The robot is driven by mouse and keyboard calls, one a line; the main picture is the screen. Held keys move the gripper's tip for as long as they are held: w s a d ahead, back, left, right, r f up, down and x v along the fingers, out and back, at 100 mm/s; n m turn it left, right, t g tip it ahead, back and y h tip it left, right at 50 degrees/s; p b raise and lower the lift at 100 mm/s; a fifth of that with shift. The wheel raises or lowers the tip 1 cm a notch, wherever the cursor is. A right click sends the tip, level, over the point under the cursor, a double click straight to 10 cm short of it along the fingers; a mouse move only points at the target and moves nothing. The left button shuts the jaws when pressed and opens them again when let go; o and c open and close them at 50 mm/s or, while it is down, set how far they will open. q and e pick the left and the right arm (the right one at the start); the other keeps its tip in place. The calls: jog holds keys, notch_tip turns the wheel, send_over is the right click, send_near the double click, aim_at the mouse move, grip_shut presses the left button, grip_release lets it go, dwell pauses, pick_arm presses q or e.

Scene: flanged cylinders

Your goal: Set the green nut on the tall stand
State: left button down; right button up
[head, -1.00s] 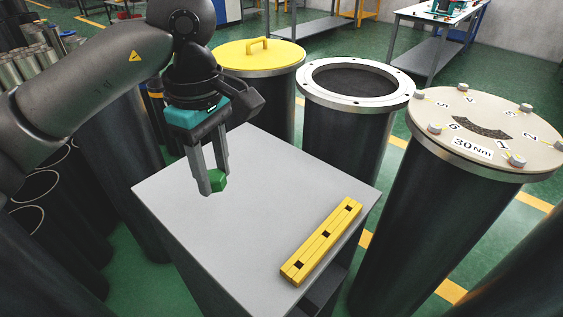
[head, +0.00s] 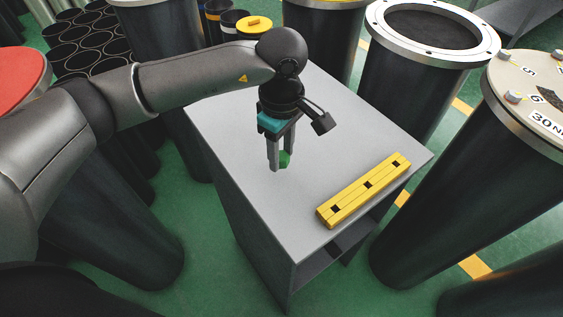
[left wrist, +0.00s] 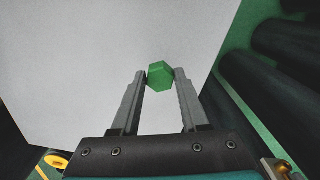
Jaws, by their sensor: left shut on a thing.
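The green nut (head: 285,158) is held between the fingertips of my left gripper (head: 279,165), over the grey top of the stand (head: 235,150). In the left wrist view the nut (left wrist: 160,75) shows as a green hexagonal piece between the two fingers of the gripper (left wrist: 160,82). The grey top (left wrist: 90,50) lies behind it. I cannot tell whether the nut touches the top. My right gripper is in neither view. I cannot tell which thing is the tall stand.
A yellow bar with dark square holes (head: 365,188) lies on the grey top, right of my gripper. An open flanged cylinder (head: 435,32) and a numbered disc cylinder (head: 535,100) stand at the right. Several dark cylinders stand at the left.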

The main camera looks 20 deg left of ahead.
aim_at(281, 157)
pick_arm(q)
notch_tip(281, 157, down, 4)
jog(key=shift+f, duration=0.1)
jog(key=shift+f, duration=0.15)
jog(key=shift+c, duration=2.1)
grip_release()
jog(key=shift+r, duration=0.2)
notch_tip(281, 157, up, 12)
